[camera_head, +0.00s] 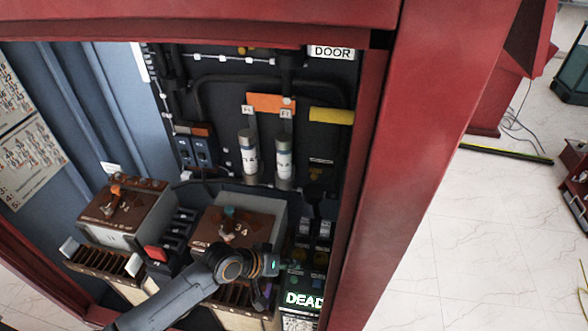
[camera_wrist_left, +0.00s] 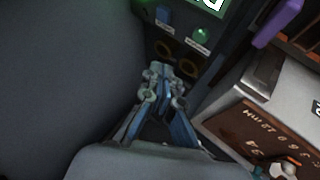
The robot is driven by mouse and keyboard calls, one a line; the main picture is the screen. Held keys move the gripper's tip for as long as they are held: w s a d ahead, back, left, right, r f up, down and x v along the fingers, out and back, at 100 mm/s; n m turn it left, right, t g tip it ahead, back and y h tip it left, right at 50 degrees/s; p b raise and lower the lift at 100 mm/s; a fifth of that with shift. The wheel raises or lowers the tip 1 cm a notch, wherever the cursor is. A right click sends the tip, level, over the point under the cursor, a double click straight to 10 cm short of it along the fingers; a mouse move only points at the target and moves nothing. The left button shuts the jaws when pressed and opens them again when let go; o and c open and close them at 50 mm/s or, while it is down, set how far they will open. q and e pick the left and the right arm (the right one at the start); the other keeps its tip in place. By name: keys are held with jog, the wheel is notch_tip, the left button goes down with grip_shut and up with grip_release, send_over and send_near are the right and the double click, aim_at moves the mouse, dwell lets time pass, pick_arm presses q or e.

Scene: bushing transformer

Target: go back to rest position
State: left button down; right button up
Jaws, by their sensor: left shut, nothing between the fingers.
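My left arm reaches in from the bottom of the head view, and its wrist end (camera_head: 240,264) is in front of the right transformer box, inside the red cabinet. The fingers are hard to make out there. In the left wrist view my left gripper (camera_wrist_left: 164,88) is shut and empty, its fingertips together in front of a dark panel (camera_wrist_left: 215,72). Two brass-coloured round fittings (camera_wrist_left: 162,49) are just beyond the tips; I cannot tell whether they touch. My right gripper is not in view.
The brown-topped right transformer box (camera_head: 235,222) is close beside my wrist. A lit green "DEAD" display (camera_head: 304,299) is at its lower right. A purple part (camera_wrist_left: 278,22) juts out in the wrist view. The red cabinet frame (camera_head: 415,150) bounds the right; open floor (camera_head: 470,230) lies beyond.

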pick_arm(q)
jog(key=s+r+m+y, duration=0.1)
jog(key=s+r, duration=0.1)
jog(key=s, duration=0.6)
jog(key=s+a+r+n+g+y, duration=0.1)
jog(key=s+a+y, duration=0.2)
jog(key=s+a, duration=0.6)
jog(key=s+a+r+n+y, duration=0.15)
jog(key=s+a+y, duration=0.35)
jog(key=a, duration=0.6)
notch_tip(320, 180, down, 28)
jog(key=s+g+h+b, duration=0.1)
jog(key=s+b, duration=0.1)
jog(key=b, duration=0.1)
jog(key=s+a+f+g+b, duration=0.1)
jog(key=s+a+f+b, duration=0.1)
jog(key=s+f, duration=1.5)
notch_tip(320, 180, down, 4)
jog(key=shift+a+r+m+g+b, duration=0.2)
jog(key=shift+a+m+g+b, duration=0.2)
jog(key=shift+b, duration=0.25)
